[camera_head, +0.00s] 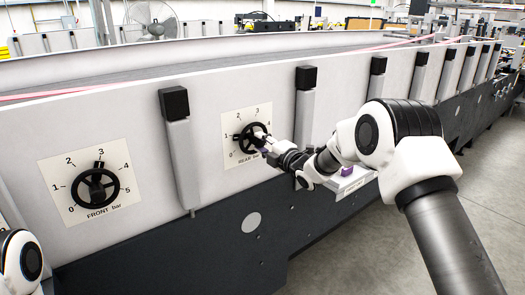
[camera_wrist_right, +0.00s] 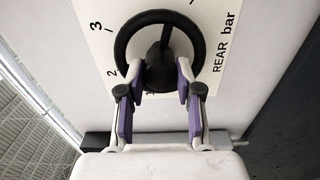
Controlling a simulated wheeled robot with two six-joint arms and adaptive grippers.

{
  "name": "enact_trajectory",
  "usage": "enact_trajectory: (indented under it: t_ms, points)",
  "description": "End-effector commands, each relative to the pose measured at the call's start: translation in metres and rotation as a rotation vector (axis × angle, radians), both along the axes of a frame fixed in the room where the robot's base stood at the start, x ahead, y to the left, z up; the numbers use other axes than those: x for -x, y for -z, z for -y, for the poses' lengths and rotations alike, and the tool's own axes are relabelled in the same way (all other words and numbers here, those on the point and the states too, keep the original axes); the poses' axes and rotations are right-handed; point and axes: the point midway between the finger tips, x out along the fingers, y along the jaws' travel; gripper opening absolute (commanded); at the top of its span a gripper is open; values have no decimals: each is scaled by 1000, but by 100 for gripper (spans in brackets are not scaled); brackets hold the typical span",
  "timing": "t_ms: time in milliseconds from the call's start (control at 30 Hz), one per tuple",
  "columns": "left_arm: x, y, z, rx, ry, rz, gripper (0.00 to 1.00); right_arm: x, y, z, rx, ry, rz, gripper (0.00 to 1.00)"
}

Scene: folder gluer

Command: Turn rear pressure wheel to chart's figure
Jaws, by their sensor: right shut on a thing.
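The rear pressure wheel (camera_head: 247,134) is a black handwheel on a white dial plate marked REAR bar (camera_head: 229,158). My right gripper (camera_head: 262,140) reaches it from the right and is shut on it. In the right wrist view the wheel (camera_wrist_right: 120,42) shows large, with the purple finger pads of the right gripper (camera_wrist_right: 158,82) at either side of its near rim. The figures 2 and 3 show on the plate; the fingers hide part of the scale. I cannot tell which figure the wheel marks. The left gripper is out of view. No chart is legible.
The front wheel (camera_head: 96,190) sits on its own dial plate (camera_head: 62,168) at the left, its marker near 3. Black-capped posts (camera_head: 181,150) line the machine's side. The floor (camera_head: 492,200) at the right is clear.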

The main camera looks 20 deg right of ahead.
Motion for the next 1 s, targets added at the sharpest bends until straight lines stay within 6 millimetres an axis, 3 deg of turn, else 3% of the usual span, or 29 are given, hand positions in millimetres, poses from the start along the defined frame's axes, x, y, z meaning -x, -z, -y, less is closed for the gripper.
enact_trajectory:
  t_ms: [400,1000]
  points:
    - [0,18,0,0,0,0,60,0,1,0,-368,-1,-133,0]
    - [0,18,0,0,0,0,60,0,-2,0,-903,-3,-328,0]
